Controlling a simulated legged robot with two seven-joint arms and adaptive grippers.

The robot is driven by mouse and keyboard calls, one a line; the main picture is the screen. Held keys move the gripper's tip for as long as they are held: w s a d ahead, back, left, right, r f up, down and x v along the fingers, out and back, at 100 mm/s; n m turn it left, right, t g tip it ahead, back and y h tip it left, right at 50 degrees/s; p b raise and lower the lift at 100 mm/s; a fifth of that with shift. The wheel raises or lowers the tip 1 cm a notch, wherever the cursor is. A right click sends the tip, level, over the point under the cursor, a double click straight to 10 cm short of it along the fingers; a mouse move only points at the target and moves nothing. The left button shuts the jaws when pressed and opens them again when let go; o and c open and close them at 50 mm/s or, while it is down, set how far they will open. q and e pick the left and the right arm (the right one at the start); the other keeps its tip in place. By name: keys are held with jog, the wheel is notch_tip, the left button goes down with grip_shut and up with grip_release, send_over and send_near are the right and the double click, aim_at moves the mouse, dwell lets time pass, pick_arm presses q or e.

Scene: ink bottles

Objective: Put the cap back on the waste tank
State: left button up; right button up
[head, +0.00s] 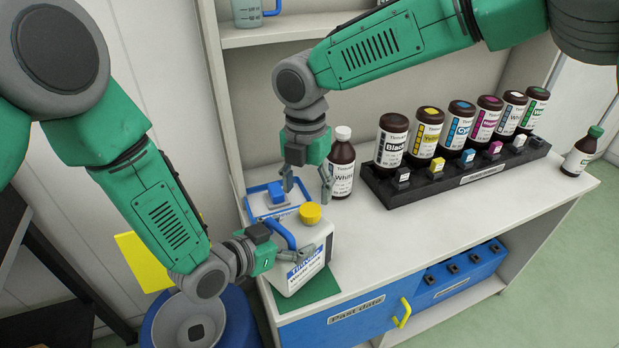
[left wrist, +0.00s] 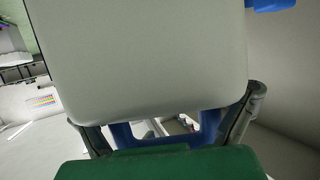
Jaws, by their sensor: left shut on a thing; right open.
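The waste tank (head: 318,246) is a white box-shaped can with a blue-and-white label and a blue handle (head: 284,233). It stands on a green mat at the counter's left front. A yellow cap (head: 311,213) sits on its top; I cannot tell whether it is screwed down. My left gripper (head: 289,252) is shut on the blue handle at the tank's left side. In the left wrist view the tank's pale wall (left wrist: 145,55) fills the middle, with the blue handle (left wrist: 206,128) between the fingers. My right gripper (head: 306,187) is open and empty, pointing down just behind the cap.
A blue-edged tray (head: 256,190) with a blue block (head: 277,192) lies behind the tank. A brown white-capped bottle (head: 342,163) stands close right of my right gripper. A black rack (head: 462,174) of ink bottles is farther right. The front counter right of the tank is clear.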

aim_at(310, 209)
jog(key=n, duration=0.3)
jog(key=w+r+n, duration=0.1)
jog(key=n, duration=0.1)
jog(key=shift+w+d, duration=0.1)
jog(key=shift+d, duration=0.25)
jog(key=shift+f, duration=0.1)
jog(key=shift+f, duration=3.9)
